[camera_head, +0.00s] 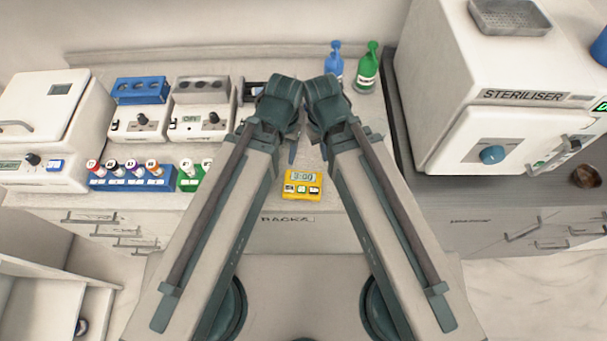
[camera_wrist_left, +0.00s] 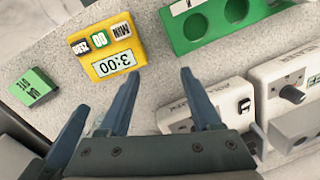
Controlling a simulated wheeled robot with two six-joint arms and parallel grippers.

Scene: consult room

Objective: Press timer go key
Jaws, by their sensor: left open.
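The yellow timer (camera_head: 303,186) lies on the counter near its front edge, with a display and a row of three keys. It also shows at the upper left of the left wrist view (camera_wrist_left: 122,63), upside down and reading 3:00. The green middle key (camera_wrist_left: 99,41) is the go key. My left gripper (camera_head: 288,143) is open and empty, farther back than the timer in the head view and apart from it. Its two fingers (camera_wrist_left: 157,80) show in the left wrist view. My right gripper (camera_head: 322,142) is close beside it, and its jaws are unclear.
A green rack (camera_wrist_left: 210,22) and white devices (camera_wrist_left: 290,95) are near the timer. A small green block (camera_wrist_left: 35,92) lies on the other side. Blue (camera_head: 335,64) and green (camera_head: 367,70) bottles stand behind. The steriliser (camera_head: 500,95) is on the right.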

